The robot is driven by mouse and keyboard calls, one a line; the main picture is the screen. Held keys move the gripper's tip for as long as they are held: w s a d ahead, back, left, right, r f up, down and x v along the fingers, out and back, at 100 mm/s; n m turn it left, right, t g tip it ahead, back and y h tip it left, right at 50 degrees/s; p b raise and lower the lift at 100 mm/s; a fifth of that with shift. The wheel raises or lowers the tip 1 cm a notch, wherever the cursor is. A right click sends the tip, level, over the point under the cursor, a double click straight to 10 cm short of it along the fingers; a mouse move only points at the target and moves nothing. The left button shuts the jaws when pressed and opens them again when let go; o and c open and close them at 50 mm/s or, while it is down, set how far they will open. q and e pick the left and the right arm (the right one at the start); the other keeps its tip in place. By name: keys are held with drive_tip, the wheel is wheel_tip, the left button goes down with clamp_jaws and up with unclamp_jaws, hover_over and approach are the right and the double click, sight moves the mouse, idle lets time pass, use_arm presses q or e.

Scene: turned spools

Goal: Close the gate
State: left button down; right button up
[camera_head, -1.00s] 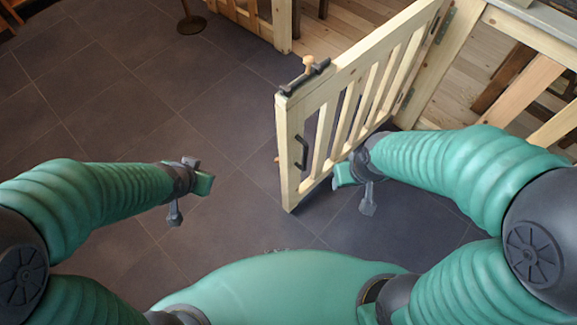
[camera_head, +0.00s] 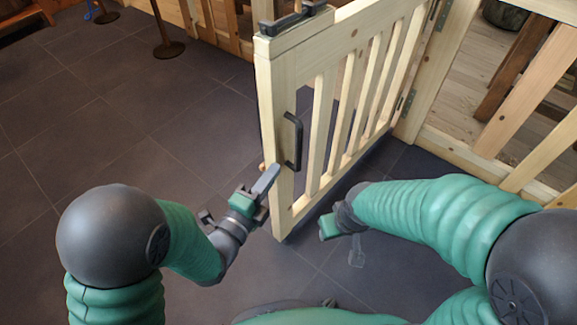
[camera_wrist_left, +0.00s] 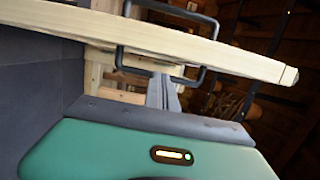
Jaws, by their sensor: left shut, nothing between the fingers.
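The pale wooden gate (camera_head: 300,72) stands open, its hinged side at the post (camera_head: 440,75) on the right and its free edge toward me. A black pull handle (camera_head: 293,142) is on its free stile, with a dark latch (camera_head: 293,20) on top. My left gripper (camera_head: 268,182) is shut and empty beside the stile, just below and left of the handle. In the left wrist view, its grey fingers (camera_wrist_left: 162,92) point at the stile (camera_wrist_left: 150,38) near the handle (camera_wrist_left: 203,78); contact is unclear. My right gripper (camera_head: 328,228) is low, right of the gate's free edge; its jaws are unclear.
The wooden fence (camera_head: 520,100) continues right of the gate post. More fence (camera_head: 225,30) stands at the back. A post with a round dark base (camera_head: 169,49) stands at the back left. The dark tiled floor (camera_head: 110,120) left of the gate is clear.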

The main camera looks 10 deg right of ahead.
sight(290, 148)
use_arm(q)
drive_tip(key=b+x, duration=0.2)
drive_tip(key=x, duration=0.7)
drive_tip(key=shift+w+d+b, duration=0.1)
drive_tip(key=shift+d+b, duration=0.05)
drive_tip(key=shift+b, duration=0.2)
drive_tip(key=shift+w+d+r, duration=0.15)
drive_tip(key=shift+w+d, duration=0.05)
drive_tip(key=shift+w, duration=0.05)
